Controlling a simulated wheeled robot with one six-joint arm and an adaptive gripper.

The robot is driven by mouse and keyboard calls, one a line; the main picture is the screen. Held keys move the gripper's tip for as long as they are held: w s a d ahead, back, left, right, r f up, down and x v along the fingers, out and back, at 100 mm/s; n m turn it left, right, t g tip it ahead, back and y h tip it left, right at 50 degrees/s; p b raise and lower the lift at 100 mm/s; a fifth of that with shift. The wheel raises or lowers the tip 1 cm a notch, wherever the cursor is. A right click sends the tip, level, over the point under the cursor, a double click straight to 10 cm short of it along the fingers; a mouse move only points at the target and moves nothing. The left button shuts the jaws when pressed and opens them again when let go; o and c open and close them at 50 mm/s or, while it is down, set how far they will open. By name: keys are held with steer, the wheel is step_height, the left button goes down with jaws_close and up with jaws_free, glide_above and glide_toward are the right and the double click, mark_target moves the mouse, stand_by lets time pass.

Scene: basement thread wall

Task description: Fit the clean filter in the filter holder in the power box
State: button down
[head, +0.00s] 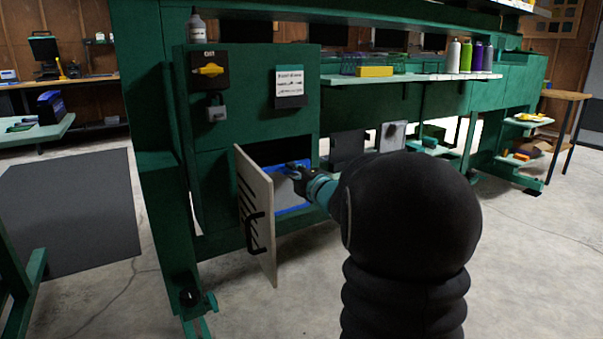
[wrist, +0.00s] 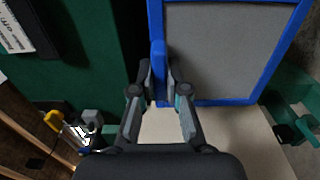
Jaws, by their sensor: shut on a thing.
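The clean filter (wrist: 228,45) has a flat grey face and a blue frame, with a blue tab on one edge. My gripper (wrist: 159,80) is shut on that tab. In the head view my gripper (head: 297,169) is at the opening of the green power box (head: 225,130), and the filter's blue lower edge (head: 292,209) shows below it. The box's pale door (head: 257,215) stands open on the left. The filter holder is not clearly visible; the filter and my arm cover much of the opening, so I cannot tell whether they touch.
A yellow switch (head: 208,70), a padlock (head: 216,110) and a placard (head: 289,86) are on the box front above the opening. A shelf (head: 400,79) with bottles and a yellow block runs to the right. The concrete floor before the box is clear.

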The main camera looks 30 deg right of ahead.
steer(key=w+f+p, duration=0.1)
steer(key=w+f, duration=0.1)
steer(key=w, duration=1)
steer(key=shift+w+a+f+p, duration=0.15)
steer(key=shift+w+f+p, duration=0.15)
steer(key=shift+f+p, duration=0.1)
stand_by(0.4)
steer(key=shift+s+b, duration=0.15)
steer(key=shift+b, duration=0.25)
stand_by(0.6)
steer(key=shift+f+b, duration=0.3)
steer(key=c, duration=1.1)
jaws_free()
